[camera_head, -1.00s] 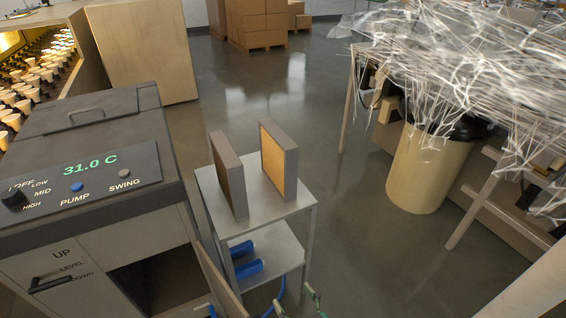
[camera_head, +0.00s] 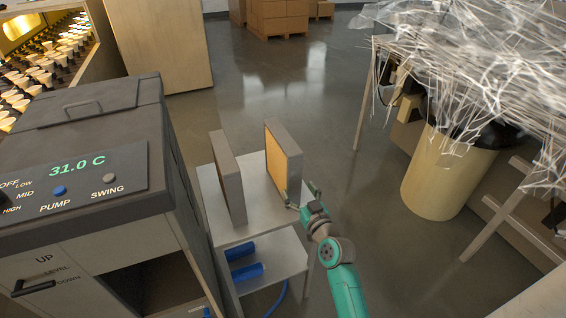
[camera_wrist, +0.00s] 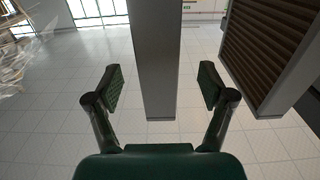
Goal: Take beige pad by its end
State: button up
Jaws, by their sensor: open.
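The beige pad (camera_head: 276,155) stands upright on the top of the small grey cart. It has a grey frame and a tan face turned to the left. My gripper (camera_head: 298,191) is open at the near lower end of this pad, with one finger towards each side. In the wrist view the pad's grey end (camera_wrist: 157,70) stands between the two open fingers of my gripper (camera_wrist: 160,84), with a gap on both sides. I cannot tell from these views how far the fingers reach along the pad.
A second grey-framed pad (camera_head: 227,175) stands to the left on the same cart (camera_head: 240,232); its brown ribbed face (camera_wrist: 268,50) shows in the wrist view. Blue cylinders (camera_head: 246,272) lie on the lower shelf. A control machine (camera_head: 90,170) stands left, a cream bin (camera_head: 445,178) right.

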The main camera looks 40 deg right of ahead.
aim_at(282, 163)
jog(key=x, duration=0.8)
jog(key=shift+w+d+r, duration=0.1)
jog(key=shift+d+r, duration=0.1)
jog(key=shift+c, duration=0.2)
